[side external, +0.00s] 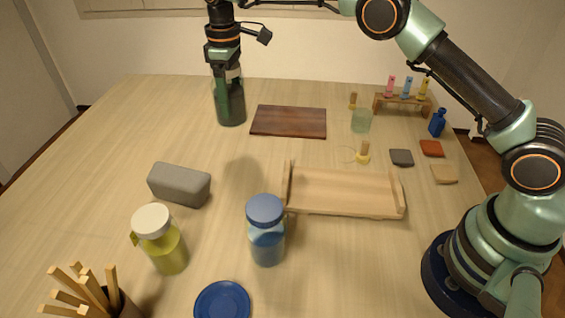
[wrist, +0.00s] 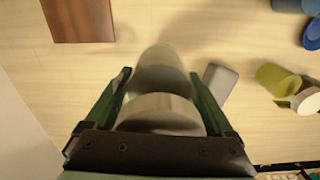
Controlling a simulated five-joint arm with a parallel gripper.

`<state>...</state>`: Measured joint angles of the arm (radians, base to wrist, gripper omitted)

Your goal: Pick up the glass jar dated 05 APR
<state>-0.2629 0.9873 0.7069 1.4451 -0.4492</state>
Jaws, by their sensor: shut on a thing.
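My gripper (side external: 228,77) is at the back left of the table, pointing down. It is shut on a dark greenish glass jar (side external: 231,108), held upright with a pale label patch near its top. In the wrist view the gripper (wrist: 160,74) has a finger on each side of the jar (wrist: 160,58), and its pale round lid (wrist: 158,112) faces the camera. A shadow lies on the table apart from the jar, so it seems raised, but I cannot tell how far. No date is readable. A yellow jar with a white lid (side external: 165,250) and a blue jar (side external: 267,242) stand in front.
A brown board (side external: 289,122) lies right of the held jar. A grey block (side external: 179,184), a wooden tray (side external: 343,192), a blue dish (side external: 222,303) and a cup of sticks (side external: 124,306) are nearer. A small rack (side external: 402,101) stands back right. The left table is clear.

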